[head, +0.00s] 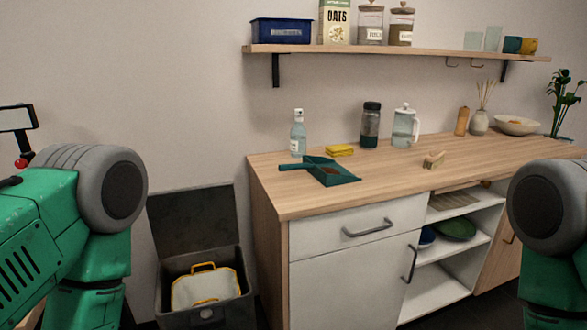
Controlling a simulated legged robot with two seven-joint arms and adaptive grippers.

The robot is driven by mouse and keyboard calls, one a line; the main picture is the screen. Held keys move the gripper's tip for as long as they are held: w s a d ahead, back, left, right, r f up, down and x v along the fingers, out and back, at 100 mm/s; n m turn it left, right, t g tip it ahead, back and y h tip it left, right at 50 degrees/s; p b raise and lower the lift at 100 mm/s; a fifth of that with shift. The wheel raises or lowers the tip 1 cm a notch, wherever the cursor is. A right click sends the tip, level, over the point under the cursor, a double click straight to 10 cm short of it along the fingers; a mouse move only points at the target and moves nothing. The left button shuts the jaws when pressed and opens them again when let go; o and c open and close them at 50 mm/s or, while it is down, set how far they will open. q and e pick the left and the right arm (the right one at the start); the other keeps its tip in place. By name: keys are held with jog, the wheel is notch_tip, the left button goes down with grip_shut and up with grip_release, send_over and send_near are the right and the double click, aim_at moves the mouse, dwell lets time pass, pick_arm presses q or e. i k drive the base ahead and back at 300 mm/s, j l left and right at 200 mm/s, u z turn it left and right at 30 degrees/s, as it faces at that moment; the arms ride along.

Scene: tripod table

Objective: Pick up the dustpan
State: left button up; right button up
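A dark teal dustpan (333,173) lies on the left part of the wooden counter (400,180). Its handle points left, toward the counter's left edge, and its wide mouth faces right. Some brown matter shows in the pan. My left arm stands at the left of the view and my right arm at the right edge, both apart from the counter's left part. Neither gripper shows in the head view.
A bottle (298,134), yellow sponges (339,150), a dark jar (370,125) and a white-lidded pitcher (405,127) stand behind the dustpan. A small wooden brush (433,160) lies to its right. An open bin (203,283) stands left of the cabinet. A shelf (400,52) hangs above.

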aim_at(327, 171)
jog(key=i+l+u, duration=0.4)
jog(key=l, duration=0.2)
jog(key=l+u, duration=0.45)
jog(key=l, duration=0.2)
jog(key=i, duration=0.05)
